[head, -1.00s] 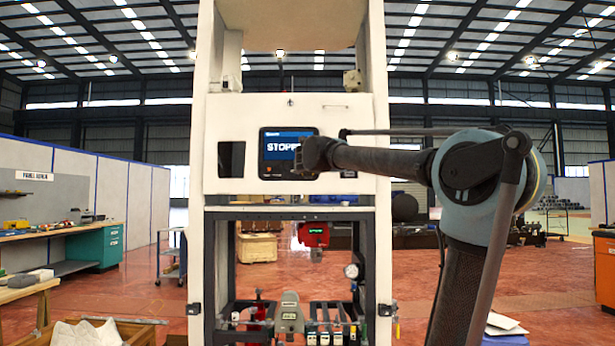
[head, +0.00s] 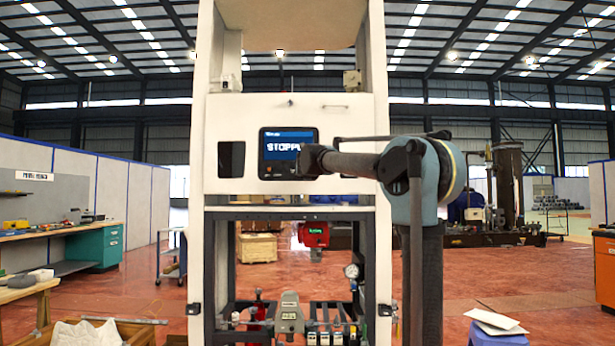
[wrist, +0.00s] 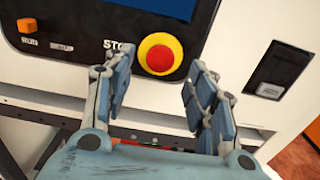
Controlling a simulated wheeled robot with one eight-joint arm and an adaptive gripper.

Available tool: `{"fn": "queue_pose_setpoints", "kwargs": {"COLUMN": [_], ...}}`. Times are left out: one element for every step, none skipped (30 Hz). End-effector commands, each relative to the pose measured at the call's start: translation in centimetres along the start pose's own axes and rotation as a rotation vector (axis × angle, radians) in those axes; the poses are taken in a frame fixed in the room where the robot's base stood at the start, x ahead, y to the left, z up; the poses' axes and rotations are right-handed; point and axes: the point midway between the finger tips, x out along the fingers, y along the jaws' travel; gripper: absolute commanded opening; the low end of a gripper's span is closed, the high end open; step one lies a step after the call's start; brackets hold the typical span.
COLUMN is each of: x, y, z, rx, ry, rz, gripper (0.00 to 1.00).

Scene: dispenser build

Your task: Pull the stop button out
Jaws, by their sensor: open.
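The stop button is a red mushroom head on a yellow ring (wrist: 159,57), on the lower edge of the black control panel (wrist: 70,50) in the wrist view. My gripper (wrist: 163,75) is open and empty, its two fingers to the left and right of the button's lower side. I cannot tell whether the fingertips touch it. The button is hidden there too.
An orange switch marked RUN (wrist: 27,25) sits left on the panel. A black latch (wrist: 278,77) is on the white cabinet to the right. The white frame (head: 381,250) stands close beside my arm. A red device (head: 315,234) hangs below the panel.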

Motion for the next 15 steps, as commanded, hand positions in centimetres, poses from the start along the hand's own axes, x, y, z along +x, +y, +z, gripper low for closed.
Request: {"fn": "queue_pose_setpoints", "kwargs": {"x": [0.8,1.2,1.7,2.1,2.4,2.8,3.1,3.4,3.7,3.9,4.0,4.2,4.3,4.4,4.5], "y": [0.0,0.0,0.0,0.0,0.0,0.0,0.0,0.0,0.0,0.0,0.0,0.0,0.0,0.0,0.0], "z": [0.0,0.0,0.0,0.0,0.0,0.0,0.0,0.0,0.0,0.0,0.0,0.0,0.0,0.0,0.0], "rx": [0.000,0.000,0.000,0.000,0.000,0.000,0.000,0.000,0.000,0.000,0.000,0.000,0.000,0.000,0.000], "ry": [0.000,0.000,0.000,0.000,0.000,0.000,0.000,0.000,0.000,0.000,0.000,0.000,0.000,0.000,0.000], "rz": [-0.001,-0.001,-0.001,-0.001,-0.001,-0.001,-0.001,-0.001,0.000,0.000,0.000,0.000,0.000,0.000,0.000], "gripper": [0.51,0.51,0.51,0.51,0.51,0.51,0.51,0.51,0.51,0.51,0.51,0.51,0.51,0.51,0.51]}}
